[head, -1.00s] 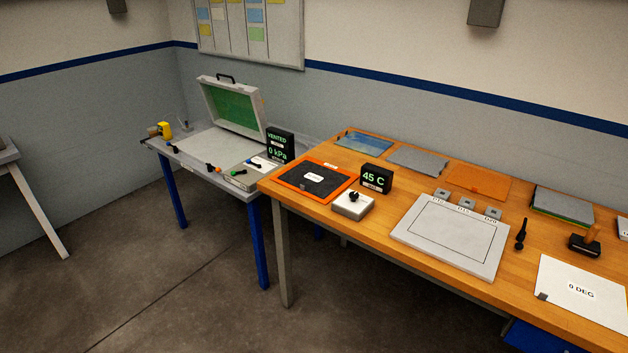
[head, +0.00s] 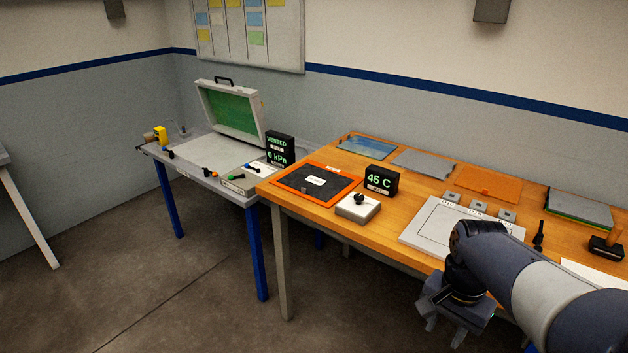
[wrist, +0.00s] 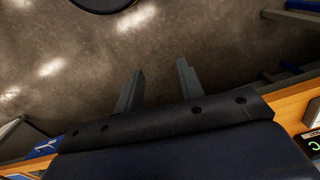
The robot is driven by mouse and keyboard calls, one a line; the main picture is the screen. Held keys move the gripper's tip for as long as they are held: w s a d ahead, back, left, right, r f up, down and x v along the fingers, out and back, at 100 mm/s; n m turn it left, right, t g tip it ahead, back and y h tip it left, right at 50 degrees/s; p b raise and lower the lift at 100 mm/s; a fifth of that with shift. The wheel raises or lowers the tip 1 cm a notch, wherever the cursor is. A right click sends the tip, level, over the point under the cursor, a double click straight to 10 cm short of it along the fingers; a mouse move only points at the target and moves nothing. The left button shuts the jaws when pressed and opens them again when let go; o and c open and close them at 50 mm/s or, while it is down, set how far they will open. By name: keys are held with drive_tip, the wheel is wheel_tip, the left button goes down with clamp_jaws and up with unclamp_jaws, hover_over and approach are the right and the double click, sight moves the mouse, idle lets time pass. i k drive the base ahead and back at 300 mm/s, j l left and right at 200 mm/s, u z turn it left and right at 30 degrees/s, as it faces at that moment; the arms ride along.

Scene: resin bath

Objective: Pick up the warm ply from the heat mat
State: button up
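The ply (head: 300,179) is a dark grey sheet with a white label, lying flat on the heat mat. The heat mat (head: 343,194) shows as an orange border around it, at the left end of the wooden table. My gripper (head: 444,334) hangs low in front of the table, well to the right of the mat and apart from it. In the wrist view my gripper (wrist: 158,85) has its two fingers spread with only floor between them. Neither ply nor mat can be made out in the wrist view.
A display reading 45 C (head: 380,181) and a white knob box (head: 357,208) stand right of the mat. The wooden table (head: 415,195) holds several sheets and a white board (head: 425,228). A grey bench with an open green-lined lid (head: 232,110) stands left.

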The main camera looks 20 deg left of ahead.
sight(323, 184)
drive_tip(key=i+j+u, duration=0.25)
drive_tip(key=i+j, duration=1.65)
drive_tip(key=j, duration=0.15)
